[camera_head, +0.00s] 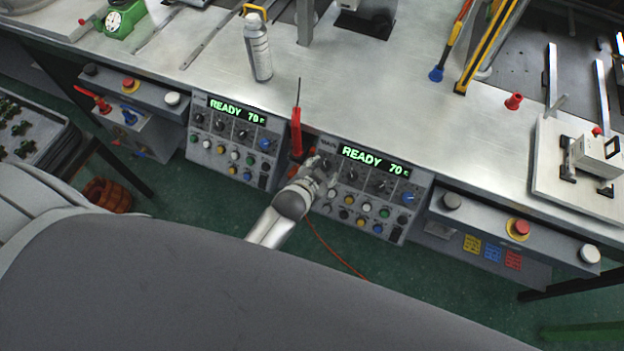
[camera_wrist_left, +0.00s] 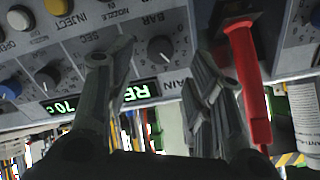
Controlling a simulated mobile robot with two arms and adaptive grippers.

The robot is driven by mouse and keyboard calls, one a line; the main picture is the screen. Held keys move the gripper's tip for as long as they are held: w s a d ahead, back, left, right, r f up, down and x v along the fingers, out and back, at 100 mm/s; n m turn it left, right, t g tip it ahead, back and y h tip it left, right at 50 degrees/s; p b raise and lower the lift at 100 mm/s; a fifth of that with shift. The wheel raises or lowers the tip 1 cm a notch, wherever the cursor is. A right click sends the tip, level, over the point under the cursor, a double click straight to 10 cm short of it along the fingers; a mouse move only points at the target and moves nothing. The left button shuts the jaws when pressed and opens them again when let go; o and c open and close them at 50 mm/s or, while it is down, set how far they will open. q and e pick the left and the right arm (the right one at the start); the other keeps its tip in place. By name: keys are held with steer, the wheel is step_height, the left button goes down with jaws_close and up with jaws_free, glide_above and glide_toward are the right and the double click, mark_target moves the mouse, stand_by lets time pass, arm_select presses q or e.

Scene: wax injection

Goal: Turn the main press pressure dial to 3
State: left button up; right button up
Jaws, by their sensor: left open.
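The main press panel (camera_head: 375,188) is the right of two control panels under the table edge, with a green display (camera_head: 374,160) reading READY 70. My left gripper (camera_head: 318,170) is at its left end and covers its leftmost dial in the head view. In the left wrist view, upside down, the black pressure dial (camera_wrist_left: 160,48) marked BAR lies between the open fingers of my left gripper (camera_wrist_left: 160,80). I see no contact. The dial's exact setting is too small to tell. My right gripper is not in view.
A red-handled tool (camera_head: 296,132) hangs between the two panels, close beside my left gripper; its red handle (camera_wrist_left: 247,85) also shows in the left wrist view. The left panel (camera_head: 228,143) has similar dials. A spray can (camera_head: 258,48) stands on the table.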

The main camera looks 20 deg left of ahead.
arm_select(q)
steer(key=v, duration=0.7)
steer(key=shift+s+r, duration=0.15)
steer(key=shift+s, duration=0.05)
steer(key=s+f+g+b, duration=0.2)
steer(key=s+f, duration=0.3)
steer(key=f, duration=0.7)
steer(key=s+f+g+b, duration=0.2)
steer(key=s+f, duration=0.4)
steer(key=f, duration=0.6)
steer(key=s+a+f+n+g+b, duration=0.1)
steer(key=s+a+f, duration=0.3)
steer(key=s+f, duration=0.5)
steer(key=s+a+f+n+g+b, duration=0.2)
steer(key=s+a+f+g, duration=0.2)
steer(key=s+f, duration=0.4)
steer(key=s, duration=0.5)
steer(key=shift+s+a+f, duration=0.2)
steer(key=shift+s+f, duration=0.15)
steer(key=shift+f, duration=0.05)
